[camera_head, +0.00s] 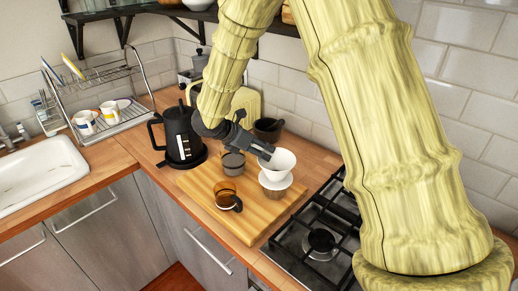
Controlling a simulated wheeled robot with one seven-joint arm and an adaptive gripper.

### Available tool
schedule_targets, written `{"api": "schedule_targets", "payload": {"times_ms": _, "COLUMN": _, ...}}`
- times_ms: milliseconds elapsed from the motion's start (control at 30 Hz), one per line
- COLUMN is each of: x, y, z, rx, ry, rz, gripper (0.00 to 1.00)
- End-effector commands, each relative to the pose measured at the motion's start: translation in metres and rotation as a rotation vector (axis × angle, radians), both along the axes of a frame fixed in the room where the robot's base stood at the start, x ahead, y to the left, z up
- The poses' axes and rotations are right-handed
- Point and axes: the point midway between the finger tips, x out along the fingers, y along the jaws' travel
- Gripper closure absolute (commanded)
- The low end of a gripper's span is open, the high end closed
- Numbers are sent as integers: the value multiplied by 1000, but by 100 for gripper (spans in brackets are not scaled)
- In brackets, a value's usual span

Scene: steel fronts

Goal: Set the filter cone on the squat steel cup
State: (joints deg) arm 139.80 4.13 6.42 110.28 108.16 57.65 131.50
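The white filter cone (280,161) is at the right part of the wooden board, wide mouth up. It is directly above a tan-brown cup (274,191); I cannot tell whether it rests on it. My gripper (266,152) reaches in from the upper left, and its fingertips are at the cone's left rim. The view is too small to show whether they grip the rim. A low grey cup (233,164), which looks like the squat steel cup, stands on the board to the left of the cone, below my wrist.
A black kettle (182,135) is to the left, a dark bowl (268,129) behind. The gas hob (322,240) lies to the right. The board's front part is clear.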

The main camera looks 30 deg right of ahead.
Motion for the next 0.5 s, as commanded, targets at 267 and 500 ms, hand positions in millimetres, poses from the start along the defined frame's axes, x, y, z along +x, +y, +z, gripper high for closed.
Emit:
{"api": "schedule_targets", "payload": {"times_ms": 267, "x": 0, "y": 0, "z": 0, "rx": 0, "ry": 0, "rz": 0, "gripper": 14}}
{"api": "schedule_targets", "payload": {"times_ms": 500, "x": 0, "y": 1, "z": 1, "rx": 0, "ry": 0, "rz": 0, "gripper": 14}}
